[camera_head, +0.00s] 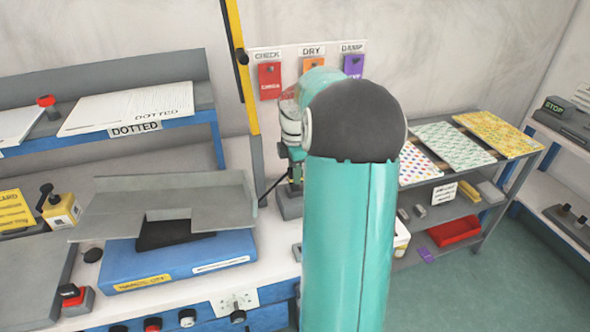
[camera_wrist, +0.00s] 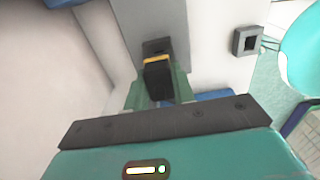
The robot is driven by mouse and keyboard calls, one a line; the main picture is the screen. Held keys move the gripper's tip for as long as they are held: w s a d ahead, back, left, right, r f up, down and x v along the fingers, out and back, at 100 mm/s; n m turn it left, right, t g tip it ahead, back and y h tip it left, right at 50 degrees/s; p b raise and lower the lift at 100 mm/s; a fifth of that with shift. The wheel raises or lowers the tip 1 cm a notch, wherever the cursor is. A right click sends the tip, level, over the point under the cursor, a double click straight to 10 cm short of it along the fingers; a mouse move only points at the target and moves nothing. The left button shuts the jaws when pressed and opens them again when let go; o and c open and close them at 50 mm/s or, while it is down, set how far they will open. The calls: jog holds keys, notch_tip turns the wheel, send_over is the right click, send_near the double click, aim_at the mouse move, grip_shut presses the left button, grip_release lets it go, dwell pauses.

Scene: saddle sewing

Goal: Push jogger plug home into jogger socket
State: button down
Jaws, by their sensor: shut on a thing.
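In the wrist view, my gripper (camera_wrist: 158,97) is shut on a black plug (camera_wrist: 158,82) with a yellow band at its far end. The plug points away from me toward a dark socket opening (camera_wrist: 156,46) in a grey housing (camera_wrist: 152,18). The plug's yellow end is at or very close to the opening; I cannot tell how deep it sits. In the head view, my arm hides most of the gripper and the plug. A grey block (camera_head: 289,204) with a black cable (camera_head: 272,188) shows just left of my arm.
A blue machine (camera_head: 180,262) with a grey tray (camera_head: 205,195) stands on the bench to the left. A second square grey fitting (camera_wrist: 246,41) sits right of the plug. Red, orange and purple tags (camera_head: 270,80) hang behind. A shelf with patterned sheets (camera_head: 452,143) is at right.

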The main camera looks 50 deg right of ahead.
jog(key=shift+f, duration=1.05)
jog(key=c, duration=1.1)
grip_release()
jog(key=shift+r, duration=0.1)
notch_tip(320, 180, up, 14)
jog(key=shift+f, duration=0.2)
